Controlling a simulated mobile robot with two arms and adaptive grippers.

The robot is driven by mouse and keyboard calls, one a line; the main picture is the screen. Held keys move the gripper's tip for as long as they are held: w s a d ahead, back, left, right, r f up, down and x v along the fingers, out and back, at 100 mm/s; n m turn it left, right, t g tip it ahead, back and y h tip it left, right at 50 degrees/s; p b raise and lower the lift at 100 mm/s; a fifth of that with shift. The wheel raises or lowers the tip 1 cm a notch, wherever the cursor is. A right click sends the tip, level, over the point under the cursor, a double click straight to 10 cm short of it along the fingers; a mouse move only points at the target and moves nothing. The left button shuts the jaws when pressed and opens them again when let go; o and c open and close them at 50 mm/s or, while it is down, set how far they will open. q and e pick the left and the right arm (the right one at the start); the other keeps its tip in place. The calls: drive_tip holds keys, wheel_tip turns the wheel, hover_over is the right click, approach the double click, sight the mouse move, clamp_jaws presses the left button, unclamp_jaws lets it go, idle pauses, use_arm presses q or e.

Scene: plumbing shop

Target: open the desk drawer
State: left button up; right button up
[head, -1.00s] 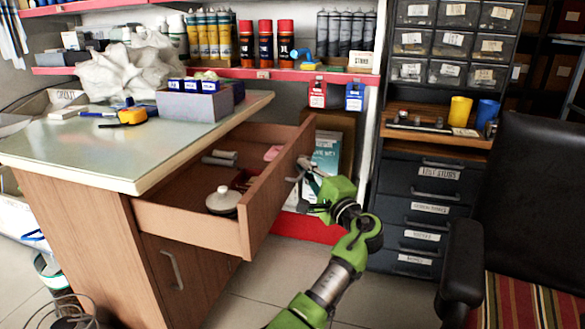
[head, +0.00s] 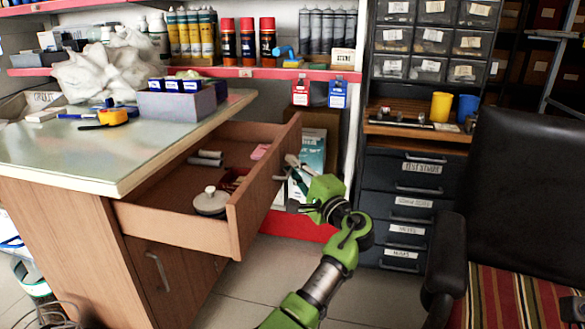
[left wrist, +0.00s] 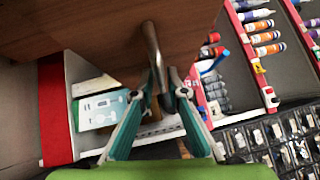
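The desk drawer (head: 262,199) stands well out from the wooden desk (head: 60,235), its inside showing. A pot with a knobbed lid (head: 211,201), grey rolls (head: 206,158) and a pink item (head: 261,151) lie in it. The drawer handle (head: 283,177) is on the front panel; it also shows in the left wrist view (left wrist: 153,45) as a metal bar. My left gripper (head: 296,168) is at the handle. In the left wrist view its two fingers (left wrist: 159,84) close around the bar's end, though the exact contact is partly hidden. My right gripper is in neither view.
A dark chair (head: 520,190) stands close at the right. A dark drawer cabinet (head: 410,205) and a red-edged shelf (head: 270,73) stand behind. Clear floor (head: 265,275) lies in front of the drawer. The desktop holds a grey box (head: 185,104) and a yellow tape measure (head: 113,117).

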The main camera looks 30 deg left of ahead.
use_arm(q)
drive_tip(key=v, duration=1.1)
drive_tip(key=shift+s+d, duration=0.15)
drive_tip(key=shift+d, duration=0.05)
drive_tip(key=shift+f, duration=0.1)
